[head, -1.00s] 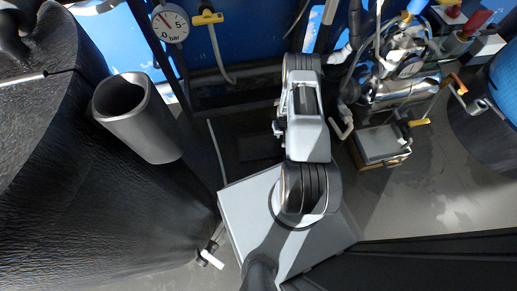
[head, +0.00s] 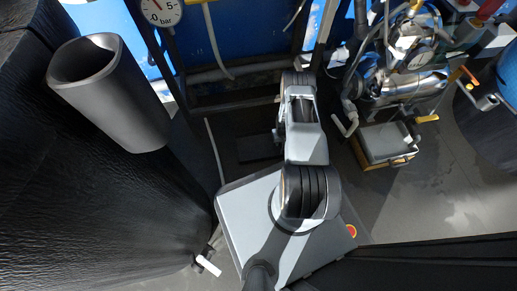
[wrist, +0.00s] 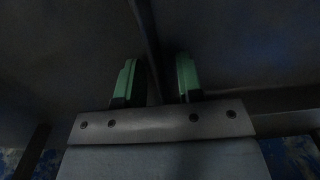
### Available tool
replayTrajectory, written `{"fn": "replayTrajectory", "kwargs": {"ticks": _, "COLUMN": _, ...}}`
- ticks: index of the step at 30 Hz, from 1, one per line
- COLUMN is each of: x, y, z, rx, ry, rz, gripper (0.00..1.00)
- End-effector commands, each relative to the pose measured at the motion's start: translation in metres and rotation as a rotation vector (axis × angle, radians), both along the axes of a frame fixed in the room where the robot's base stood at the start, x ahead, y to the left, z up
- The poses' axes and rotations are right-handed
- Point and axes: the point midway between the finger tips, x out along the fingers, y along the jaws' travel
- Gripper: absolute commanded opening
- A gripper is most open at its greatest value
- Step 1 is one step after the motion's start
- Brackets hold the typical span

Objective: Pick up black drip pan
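A flat, dark rectangular thing (head: 259,148) lies on the floor left of my arm in the head view. It may be the black drip pan, but it is too dark to be sure. My gripper (wrist: 156,80) shows in the wrist view with two green-tipped fingers apart and nothing seen between them. Behind the fingers is a dark grey surface with a narrow ridge or seam running up between them. I cannot tell whether this is the pan. In the head view my arm's links hide the gripper.
A grey tray (head: 384,142) sits on a wooden box at right, below a shiny metal pump (head: 418,85) with hoses. A large black tank (head: 90,200) with a grey cylinder (head: 112,92) fills the left. A dark frame (head: 235,104) crosses at the back. Grey floor is clear at right.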

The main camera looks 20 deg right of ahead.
Motion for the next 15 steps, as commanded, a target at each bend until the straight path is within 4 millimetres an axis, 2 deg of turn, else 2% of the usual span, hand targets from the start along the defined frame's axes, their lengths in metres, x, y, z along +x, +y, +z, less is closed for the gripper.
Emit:
{"fn": "replayTrajectory", "kwargs": {"ticks": 7, "x": 0.0001, "y": 0.0001, "z": -0.0023, "rx": 0.0, "ry": -0.001, "rz": 0.0, "gripper": 0.34}}
{"fn": "replayTrajectory", "kwargs": {"ticks": 15, "x": 0.0002, "y": 0.0001, "z": -0.0022, "rx": 0.0, "ry": -0.001, "rz": 0.0, "gripper": 0.08}}
